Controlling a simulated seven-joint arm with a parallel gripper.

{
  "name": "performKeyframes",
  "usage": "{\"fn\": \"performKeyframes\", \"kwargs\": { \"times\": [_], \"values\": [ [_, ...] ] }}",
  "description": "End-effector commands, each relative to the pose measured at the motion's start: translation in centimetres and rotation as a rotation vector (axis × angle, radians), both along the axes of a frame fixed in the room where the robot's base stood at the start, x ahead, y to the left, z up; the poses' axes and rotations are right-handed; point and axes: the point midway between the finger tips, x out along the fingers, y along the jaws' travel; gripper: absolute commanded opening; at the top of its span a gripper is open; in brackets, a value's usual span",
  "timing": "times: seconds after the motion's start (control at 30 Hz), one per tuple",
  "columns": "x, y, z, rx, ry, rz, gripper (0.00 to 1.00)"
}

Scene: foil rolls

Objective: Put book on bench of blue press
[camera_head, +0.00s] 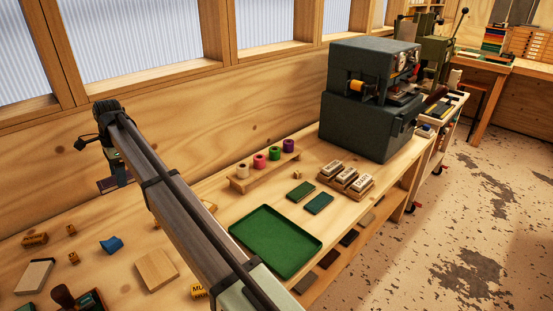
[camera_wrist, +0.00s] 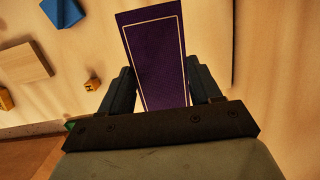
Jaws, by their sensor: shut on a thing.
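The book (camera_wrist: 155,45) is a flat dark purple piece with a thin gold border line. My gripper (camera_wrist: 160,80) is shut on it, with a finger at each side edge, in the wrist view. In the head view the book (camera_head: 107,185) shows only as a small dark sliver below the end of my arm at the left, above the table. The press (camera_head: 365,115) is a dark blue-grey boxy machine at the back right, with an orange roll at its front. Its bench (camera_head: 402,95) is partly visible in the opening, far from my gripper.
A green tray (camera_head: 275,240) lies mid-table. A greenish press (camera_head: 437,50) stands farther back. Small blocks and a blue piece (camera_head: 111,245) lie at left.

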Motion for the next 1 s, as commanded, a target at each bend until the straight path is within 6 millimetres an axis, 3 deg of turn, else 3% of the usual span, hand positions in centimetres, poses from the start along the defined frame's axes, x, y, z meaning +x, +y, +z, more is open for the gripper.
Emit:
{"fn": "performKeyframes", "kwargs": {
  "times": [0.17,0.37,0.7,1.0],
  "values": [
    [2.9,-3.0,0.0,0.000,0.000,-0.045,0.31],
    [8.2,-9.3,-0.6,0.001,-0.001,-0.134,0.31],
    [15.6,-22.1,-2.4,-0.001,0.001,-0.293,0.31],
    [19.6,-34.4,-4.2,0.001,-0.001,-0.435,0.31]
  ]
}}
